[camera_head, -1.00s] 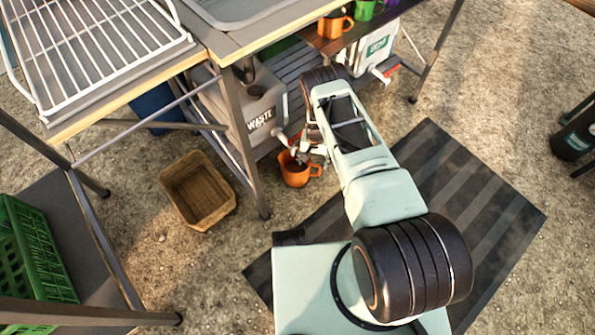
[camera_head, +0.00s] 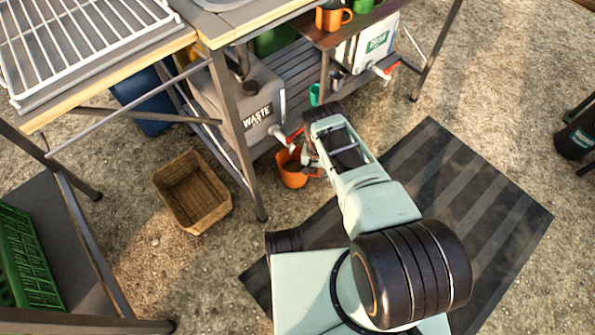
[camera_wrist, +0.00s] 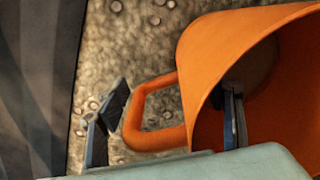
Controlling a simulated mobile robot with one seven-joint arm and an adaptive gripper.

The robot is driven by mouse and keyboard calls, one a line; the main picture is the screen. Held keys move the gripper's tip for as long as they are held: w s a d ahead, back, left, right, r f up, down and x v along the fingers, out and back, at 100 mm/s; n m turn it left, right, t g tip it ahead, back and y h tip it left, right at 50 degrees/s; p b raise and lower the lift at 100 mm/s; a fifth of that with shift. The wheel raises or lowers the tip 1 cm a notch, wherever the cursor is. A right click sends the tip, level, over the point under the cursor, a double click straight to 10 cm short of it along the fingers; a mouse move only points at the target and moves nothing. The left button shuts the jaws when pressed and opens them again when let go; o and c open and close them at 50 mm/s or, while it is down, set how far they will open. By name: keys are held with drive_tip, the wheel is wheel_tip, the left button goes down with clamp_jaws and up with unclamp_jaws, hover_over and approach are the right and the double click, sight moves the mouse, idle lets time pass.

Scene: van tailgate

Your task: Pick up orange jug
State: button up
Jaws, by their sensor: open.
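The orange jug (camera_head: 291,175) stands on the gravel by the table leg, below the waste container's tap. In the wrist view the jug (camera_wrist: 205,60) shows large, with its open mouth to the right and its loop handle to the left. My gripper (camera_head: 308,158) is at the jug's handle side and partly hides it. In the wrist view my gripper (camera_wrist: 176,97) is open. One finger is just outside the handle and the other shows within the jug's mouth, so the handle and near wall lie between them. Contact cannot be told.
The waste container (camera_head: 258,112) and its red-handled tap (camera_head: 288,138) are close above the jug. A dark striped mat (camera_head: 455,190) lies right. A green cup (camera_head: 315,95) is behind my arm.

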drive_tip(key=shift+r, duration=0.1)
clamp_jaws()
idle(0.3)
drive_tip(key=shift+r+p, duration=0.45)
drive_tip(key=shift+r, duration=0.15)
drive_tip(key=s+d+p, duration=0.1)
drive_tip(key=s+d, duration=0.1)
drive_tip(key=s, duration=0.1)
drive_tip(key=s+d+p, duration=0.2)
drive_tip(key=s+d, duration=0.1)
drive_tip(key=s, duration=0.1)
drive_tip(key=s+d+p, duration=0.2)
drive_tip(key=s+d, duration=0.1)
drive_tip(key=s, duration=0.1)
drive_tip(key=shift+r, duration=0.1)
wheel_tip(320, 180, up, 14)
drive_tip(key=p, duration=0.5)
drive_tip(key=shift+w+a+f, duration=0.2)
drive_tip(key=shift+w, duration=0.05)
